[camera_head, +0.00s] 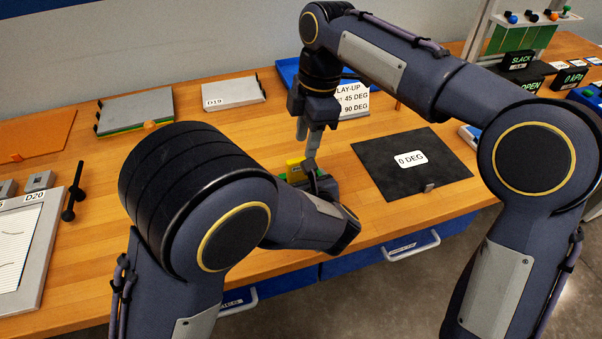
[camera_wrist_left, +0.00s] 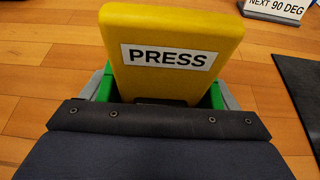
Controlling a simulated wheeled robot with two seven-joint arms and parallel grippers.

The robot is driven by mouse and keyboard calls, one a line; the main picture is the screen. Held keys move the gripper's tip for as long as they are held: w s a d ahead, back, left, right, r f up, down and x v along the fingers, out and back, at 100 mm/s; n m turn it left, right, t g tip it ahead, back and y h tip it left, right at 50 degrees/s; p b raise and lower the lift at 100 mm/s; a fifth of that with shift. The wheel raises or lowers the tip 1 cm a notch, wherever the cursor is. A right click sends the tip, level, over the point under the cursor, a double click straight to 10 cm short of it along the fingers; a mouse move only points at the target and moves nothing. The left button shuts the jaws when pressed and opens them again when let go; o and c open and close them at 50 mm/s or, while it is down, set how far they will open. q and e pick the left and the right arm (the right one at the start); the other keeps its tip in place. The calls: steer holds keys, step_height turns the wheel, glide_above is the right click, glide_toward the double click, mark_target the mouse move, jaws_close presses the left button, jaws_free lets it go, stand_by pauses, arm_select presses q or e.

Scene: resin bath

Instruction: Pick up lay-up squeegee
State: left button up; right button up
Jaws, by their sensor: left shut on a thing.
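The lay-up squeegee is a yellow piece with a white PRESS label (camera_wrist_left: 168,57) and green parts at its lower sides. It also shows small and partly hidden in the head view as a yellow and green squeegee (camera_head: 295,164). My left gripper (camera_head: 312,178) is shut on it, with grey fingers at both sides of the green part in the left wrist view. Whether the squeegee touches the table cannot be told. My right gripper (camera_head: 309,140) points down just behind the squeegee in the head view. Its fingers are close together, and their gap is unclear.
A black sheet marked 0 DEG (camera_head: 370,172) lies on the wooden table to the right. A LAY-UP sign (camera_head: 352,101) stands by a blue tray (camera_head: 287,69) behind. A grey D19 block (camera_head: 232,93) and stacked plates (camera_head: 135,110) lie at the back left. Blue drawers (camera_head: 375,258) are below the front edge.

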mark_target(302, 158)
steer(key=f, duration=0.2)
steer(key=a+f, duration=0.1)
steer(key=f, duration=0.2)
steer(key=shift+s, duration=0.2)
jaws_close()
